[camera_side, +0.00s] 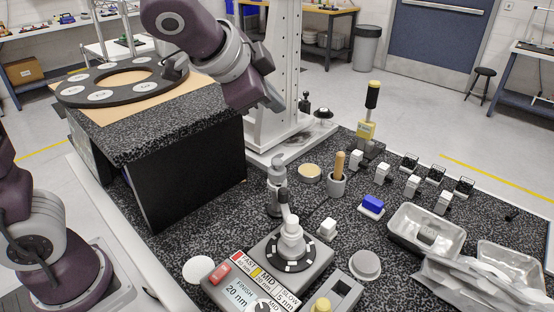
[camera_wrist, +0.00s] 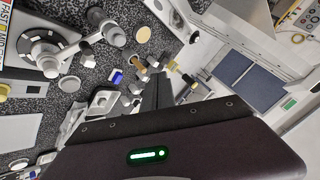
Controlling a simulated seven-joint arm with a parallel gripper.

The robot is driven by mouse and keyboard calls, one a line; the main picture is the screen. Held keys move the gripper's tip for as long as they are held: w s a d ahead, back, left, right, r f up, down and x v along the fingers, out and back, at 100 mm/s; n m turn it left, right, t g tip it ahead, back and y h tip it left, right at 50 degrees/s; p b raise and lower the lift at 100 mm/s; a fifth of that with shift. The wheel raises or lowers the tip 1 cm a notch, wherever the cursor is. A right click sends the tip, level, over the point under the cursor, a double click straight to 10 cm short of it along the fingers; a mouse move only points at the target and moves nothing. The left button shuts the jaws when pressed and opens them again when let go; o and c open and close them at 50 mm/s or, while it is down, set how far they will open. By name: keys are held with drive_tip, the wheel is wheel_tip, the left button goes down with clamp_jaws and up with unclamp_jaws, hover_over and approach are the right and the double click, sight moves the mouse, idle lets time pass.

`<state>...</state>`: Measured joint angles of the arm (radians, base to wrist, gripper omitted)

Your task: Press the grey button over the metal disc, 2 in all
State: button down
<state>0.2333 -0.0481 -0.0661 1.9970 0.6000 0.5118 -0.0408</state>
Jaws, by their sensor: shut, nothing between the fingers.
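A grey machine (camera_side: 312,262) stands at the front middle in the side view. It carries a dark round plate with white dots and a pale stacked knob (camera_side: 292,232) over it, under an arm from a grey post (camera_side: 276,188). A round grey disc (camera_side: 365,265) lies to its right; it also shows in the wrist view (camera_wrist: 70,85). I cannot tell which part is the task's grey button. My gripper (camera_wrist: 158,78) is shut and empty, away from the machine. In the side view its purple hand is high at the back, above the table's far edge, with the fingertips hard to make out.
The machine's panel has a red button (camera_side: 219,273) and a small screen. A yellow button (camera_side: 322,305) is at the front. A black block with a ring rack (camera_side: 75,94) stands left. Metal trays (camera_side: 425,228), a blue block (camera_side: 372,203) and a pestle cup (camera_side: 337,184) lie right.

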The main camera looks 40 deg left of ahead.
sight(273, 163)
drive_tip(key=shift+f, duration=4.45)
drive_tip(key=shift+f, duration=0.4)
drive_tip(key=shift+f, duration=0.6)
drive_tip(key=shift+r, duration=1)
